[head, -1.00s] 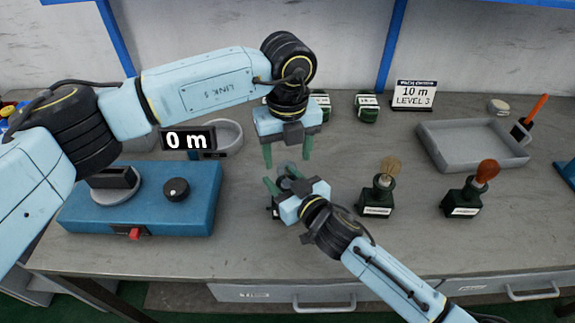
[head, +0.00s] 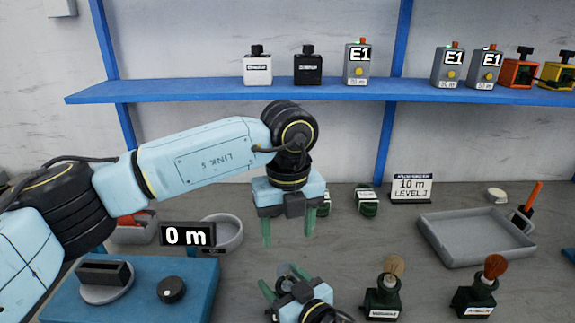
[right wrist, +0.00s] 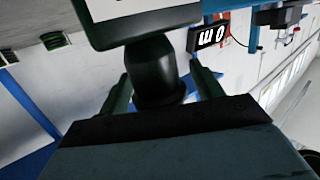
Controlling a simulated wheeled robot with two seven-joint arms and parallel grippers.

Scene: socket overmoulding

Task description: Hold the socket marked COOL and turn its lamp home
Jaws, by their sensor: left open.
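My right gripper (head: 284,281) is low in the middle of the head view, its fingers either side of a dark green socket. In the right wrist view the socket's neck (right wrist: 155,70) sits between the fingers, which look closed on it. A pale label on its body is cut off, so I cannot read its marking. A greyish lamp (head: 283,268) shows at the socket's top, partly hidden by the fingers; how far it is seated cannot be told. My left gripper (head: 288,228) is open and empty, pointing down above the right gripper.
Two labelled sockets stand to the right, with a tan lamp (head: 394,266) and an orange-brown lamp (head: 495,266). A grey tray (head: 430,237) lies behind them. A blue box with a dial (head: 171,289) stands at left. Small green sockets (head: 366,202) sit at the back; a shelf (head: 220,92) runs above.

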